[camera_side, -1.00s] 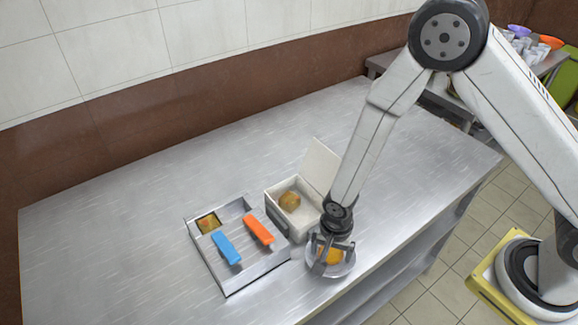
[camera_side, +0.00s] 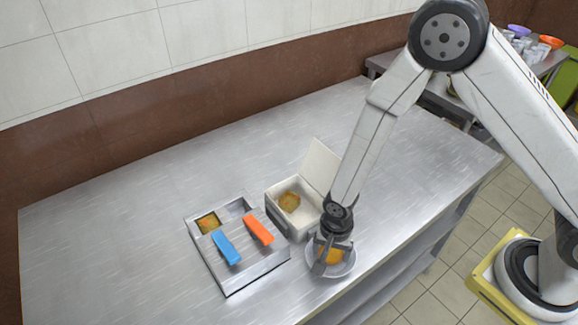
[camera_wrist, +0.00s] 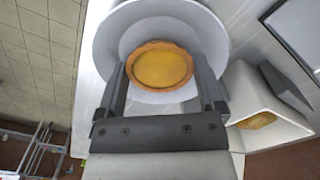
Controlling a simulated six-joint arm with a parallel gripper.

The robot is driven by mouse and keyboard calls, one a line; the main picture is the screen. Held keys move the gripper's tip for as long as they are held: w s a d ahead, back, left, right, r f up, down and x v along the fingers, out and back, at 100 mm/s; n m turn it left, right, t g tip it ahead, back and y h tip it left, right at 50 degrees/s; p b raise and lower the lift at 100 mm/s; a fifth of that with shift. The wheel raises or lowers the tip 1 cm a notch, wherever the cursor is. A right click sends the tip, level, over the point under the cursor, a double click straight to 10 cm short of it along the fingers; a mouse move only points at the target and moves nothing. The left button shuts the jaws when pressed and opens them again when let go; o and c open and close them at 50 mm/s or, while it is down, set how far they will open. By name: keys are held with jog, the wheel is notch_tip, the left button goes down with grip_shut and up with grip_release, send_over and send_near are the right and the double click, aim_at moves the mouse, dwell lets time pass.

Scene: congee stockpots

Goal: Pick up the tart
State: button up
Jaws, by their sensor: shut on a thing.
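The tart (camera_wrist: 160,66) is round with an orange-brown crust and yellow filling. It sits in or just above a white plate (camera_wrist: 115,40), and I cannot tell whether it touches the plate. My gripper (camera_wrist: 163,80) is over the plate, with one finger on each side of the tart, shut on it. In the side view the tart (camera_side: 331,256) shows between the fingers of my gripper (camera_side: 328,259), over the plate (camera_side: 343,268) near the table's front edge. The fingers hide part of the tart there.
An open white box (camera_side: 303,219) with a round golden item (camera_side: 289,201) inside stands just left of my gripper, its lid (camera_side: 320,166) raised. A metal tray unit (camera_side: 225,262) with blue (camera_side: 226,247) and orange (camera_side: 258,230) handles lies further left. The table (camera_side: 120,215) behind is clear.

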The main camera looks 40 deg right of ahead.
aim_at(331, 253)
jog(key=shift+r, duration=0.1)
notch_tip(331, 253, up, 10)
dwell(0.8)
dwell(0.6)
